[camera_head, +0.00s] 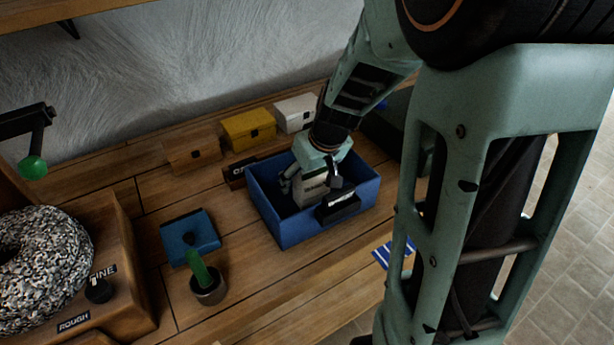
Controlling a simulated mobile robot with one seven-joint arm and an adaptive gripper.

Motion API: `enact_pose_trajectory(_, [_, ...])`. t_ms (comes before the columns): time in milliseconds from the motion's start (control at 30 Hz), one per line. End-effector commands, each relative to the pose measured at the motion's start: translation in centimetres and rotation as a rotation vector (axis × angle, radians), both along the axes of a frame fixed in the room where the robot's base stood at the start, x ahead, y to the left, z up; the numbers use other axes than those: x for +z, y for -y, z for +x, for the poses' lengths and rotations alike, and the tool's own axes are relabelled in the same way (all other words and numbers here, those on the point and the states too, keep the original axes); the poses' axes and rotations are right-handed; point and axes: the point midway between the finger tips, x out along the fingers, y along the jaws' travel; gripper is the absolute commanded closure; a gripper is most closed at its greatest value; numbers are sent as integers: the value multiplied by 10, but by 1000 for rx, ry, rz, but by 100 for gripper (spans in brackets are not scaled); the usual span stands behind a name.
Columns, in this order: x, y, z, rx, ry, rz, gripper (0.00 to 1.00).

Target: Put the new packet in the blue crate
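The blue crate (285,232) stands on the wooden bench near the middle of the view, with its open top up. My gripper (312,190) reaches down into the crate from above. A pale packet with dark lettering (312,186) shows inside the crate between my gripper's fingers. The packet looks upright. Its lower part and the crate floor under it are hidden by the gripper and the front wall. I cannot tell whether the fingers press on the packet or stand apart from it.
Behind the crate stand a wooden box (192,155), a yellow box (249,130) and a white box (295,114). A mill (110,270) stands far left. A blue-striped item (392,253) lies at right.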

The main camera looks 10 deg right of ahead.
Motion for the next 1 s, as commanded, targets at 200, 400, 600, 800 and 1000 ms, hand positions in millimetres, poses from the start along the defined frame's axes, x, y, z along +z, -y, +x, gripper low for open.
enact_pose_trajectory(200, [17, 1, -3, 0, 3, 0, 25])
enact_pose_trajectory(400, [57, 6, -18, -2, 3, -1, 25])
enact_pose_trajectory(600, [91, 10, -32, -1, 2, 0, 25])
enact_pose_trajectory(800, [110, 12, -41, -1, 1, 1, 25])
enact_pose_trajectory(1000, [114, 13, -44, 0, -1, 0, 25])
